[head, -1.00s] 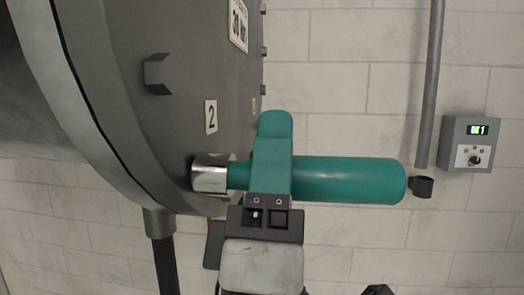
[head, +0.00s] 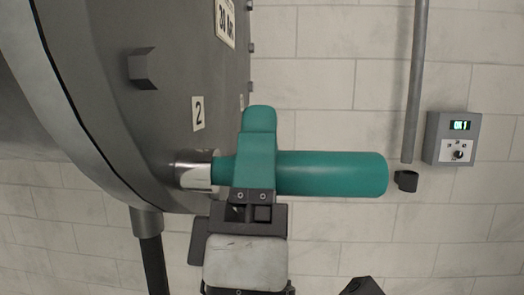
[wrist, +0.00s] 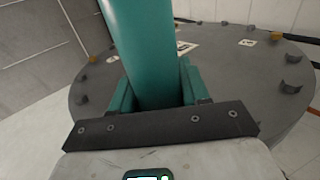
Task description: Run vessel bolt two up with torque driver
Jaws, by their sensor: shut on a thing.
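The torque driver has a teal cylindrical handle (head: 335,174) and a chrome socket (head: 195,170). It lies level in the head view, with its socket end against the face of the dark grey vessel (head: 120,110), just below the label "2" (head: 198,113). Vessel bolt two is not visible; the socket covers that spot. My gripper (head: 258,125) is shut on the driver, its teal fingers across the handle near the socket end. The wrist view shows the handle (wrist: 143,55) between both fingers and the vessel face (wrist: 225,75) beyond.
A grey wall box (head: 453,138) with a lit display and a knob is at the right; its display seems to read "OK 1". A vertical grey pipe (head: 414,90) ends near the driver's rear end, beside a small black cap (head: 405,181). Several lugs (head: 143,68) stick out of the vessel.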

